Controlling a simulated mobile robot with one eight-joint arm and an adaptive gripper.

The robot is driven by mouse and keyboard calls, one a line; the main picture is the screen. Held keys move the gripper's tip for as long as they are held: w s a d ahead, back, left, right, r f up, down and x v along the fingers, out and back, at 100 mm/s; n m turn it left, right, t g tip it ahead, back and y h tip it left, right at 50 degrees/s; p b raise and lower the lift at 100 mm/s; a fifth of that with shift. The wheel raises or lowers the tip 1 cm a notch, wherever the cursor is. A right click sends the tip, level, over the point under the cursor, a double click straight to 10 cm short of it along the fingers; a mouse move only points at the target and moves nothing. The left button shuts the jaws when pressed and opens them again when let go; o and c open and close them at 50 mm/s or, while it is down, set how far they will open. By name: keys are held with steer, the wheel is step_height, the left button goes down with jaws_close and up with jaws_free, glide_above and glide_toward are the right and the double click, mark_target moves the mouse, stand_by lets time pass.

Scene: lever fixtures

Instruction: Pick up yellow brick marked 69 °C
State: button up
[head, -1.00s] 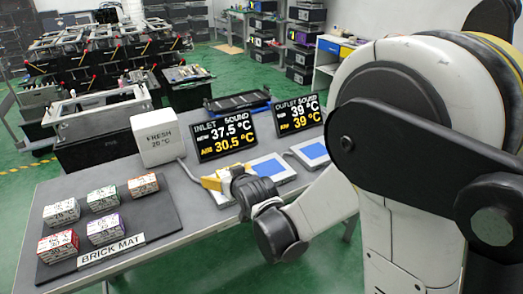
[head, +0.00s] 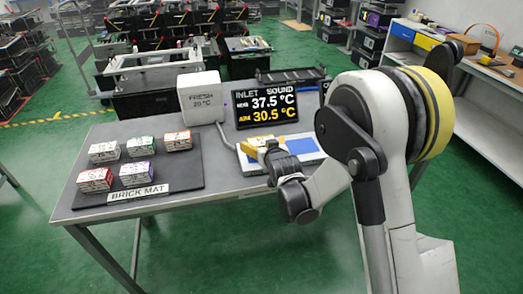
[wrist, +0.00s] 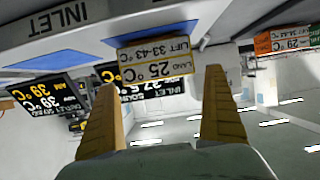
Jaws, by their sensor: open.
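A brick with yellow label bands (wrist: 158,58) stands in the wrist view just beyond and between my fingertips. Its label appears to read LAND 25 °C and LIFT 33-43 °C; I cannot read 69 °C on any brick. My gripper (wrist: 160,80) is open, with one yellow finger on each side. I cannot tell whether either finger touches the brick. In the head view my gripper (head: 262,146) is low over the inlet station (head: 243,161), beside its blue pad, and hides most of what is there.
The brick mat (head: 190,181) holds several bricks with red, purple, white, green and orange labels. The orange brick (wrist: 284,38) also shows in the wrist view. The inlet display (head: 265,103) and the white FRESH box (head: 200,98) stand behind.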

steer(key=shift+x, duration=1)
steer(key=c, duration=1.2)
steer(key=shift+r, duration=0.1)
steer(key=shift+c, duration=0.2)
steer(key=shift+r, duration=0.1)
